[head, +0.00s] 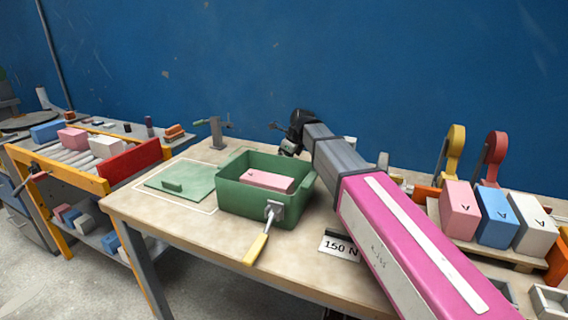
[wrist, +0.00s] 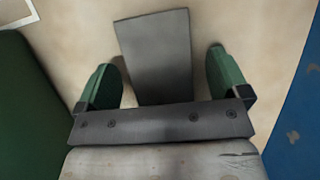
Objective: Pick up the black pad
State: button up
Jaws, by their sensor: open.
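In the wrist view the black pad (wrist: 157,45), a flat dark grey rectangle, lies on the pale bench top. My gripper (wrist: 163,75) is open, with one green finger on each side of the pad's near part. There are visible gaps between the fingers and the pad. The pad's near end runs behind the dark crossbar of my gripper and is hidden there. In the head view my gripper (head: 288,146) is low behind the green box; I cannot make out the pad in that view.
The green box (head: 232,197) holds a pink block (head: 268,181) and has a yellow-handled lever (head: 258,245) in front. A green lid-like plate (head: 196,180) lies left of it. The blue wall (head: 330,50) is behind. Pink, blue and white blocks (head: 497,215) stand at right.

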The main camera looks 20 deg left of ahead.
jog(key=c, duration=1)
jog(key=shift+c, duration=0.2)
